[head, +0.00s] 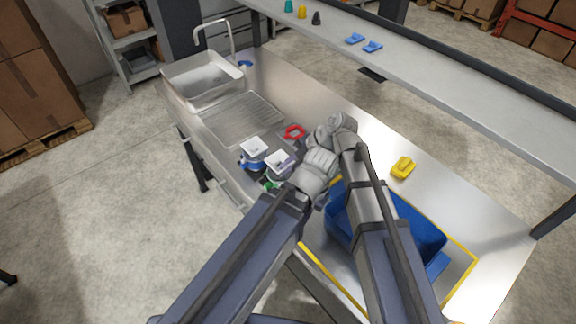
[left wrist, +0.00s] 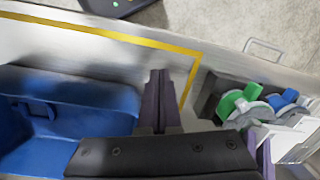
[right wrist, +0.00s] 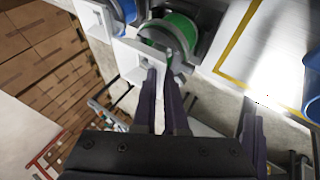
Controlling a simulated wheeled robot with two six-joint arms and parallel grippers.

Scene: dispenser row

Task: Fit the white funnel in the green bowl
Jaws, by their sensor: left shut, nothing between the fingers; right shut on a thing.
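The white funnel (head: 279,159) is a square white piece with an opening, among the dispensers at the middle of the bench. In the right wrist view the funnel (right wrist: 129,57) is at my right fingertips, beside the green bowl (right wrist: 182,28). My right gripper (right wrist: 159,76) is shut on the funnel, seemingly by its edge. The green bowl (head: 270,185) is mostly hidden in the head view; its green also shows in the left wrist view (left wrist: 240,100). My left gripper (left wrist: 160,76) is shut and empty beside the blue bin; my arms hide it in the head view.
Another white square piece (head: 254,146) with blue beneath stands beside the funnel. A blue bin (head: 425,232) lies right, inside yellow lines. A red piece (head: 294,132) and a yellow piece (head: 403,167) lie on the bench. A sink (head: 203,82) is at the far left end.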

